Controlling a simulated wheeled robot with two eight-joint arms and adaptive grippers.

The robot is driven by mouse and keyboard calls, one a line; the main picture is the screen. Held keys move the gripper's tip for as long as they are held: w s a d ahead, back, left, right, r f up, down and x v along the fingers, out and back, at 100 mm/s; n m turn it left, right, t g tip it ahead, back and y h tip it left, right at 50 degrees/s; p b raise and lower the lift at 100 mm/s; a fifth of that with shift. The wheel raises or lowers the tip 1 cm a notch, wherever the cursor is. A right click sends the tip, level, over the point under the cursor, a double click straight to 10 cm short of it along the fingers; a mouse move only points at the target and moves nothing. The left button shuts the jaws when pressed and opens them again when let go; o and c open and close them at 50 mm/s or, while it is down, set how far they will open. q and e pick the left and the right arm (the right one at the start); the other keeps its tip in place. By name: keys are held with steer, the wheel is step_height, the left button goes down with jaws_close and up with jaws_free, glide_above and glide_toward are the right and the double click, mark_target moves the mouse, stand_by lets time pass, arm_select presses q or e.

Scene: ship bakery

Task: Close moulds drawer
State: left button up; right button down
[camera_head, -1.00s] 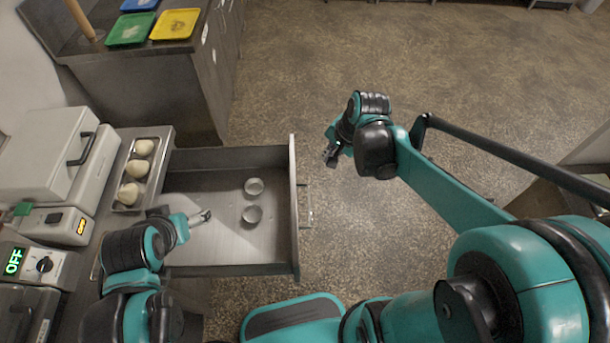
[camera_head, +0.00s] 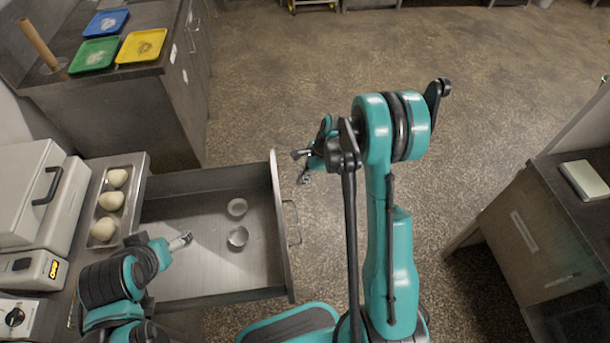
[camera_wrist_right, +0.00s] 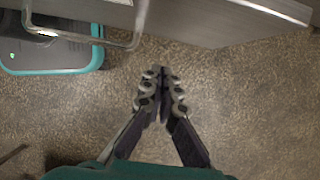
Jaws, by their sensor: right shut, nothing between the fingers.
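In the right wrist view my right gripper (camera_wrist_right: 160,80) points toward the drawer front over the floor. My left gripper (camera_head: 183,241) is over the drawer's left part; its finger opening is too small to tell.
A tray of dough balls (camera_head: 110,203) stands on the counter left of the drawer. Blue, green and yellow trays (camera_head: 141,46) lie on the far counter. A cabinet (camera_head: 530,235) stands at the right. Floor beyond the drawer is free.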

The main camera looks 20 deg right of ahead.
arm_select(q)
step_height(320, 180, down, 2)
steer(key=shift+f+b, duration=0.2)
steer(key=shift+b, duration=0.75)
arm_select(e)
steer(key=w+a+f, duration=0.1)
steer(key=a+f, duration=0.2)
steer(key=a, duration=0.2)
steer(key=shift+a+f, duration=0.15)
steer(key=shift+f, duration=0.15)
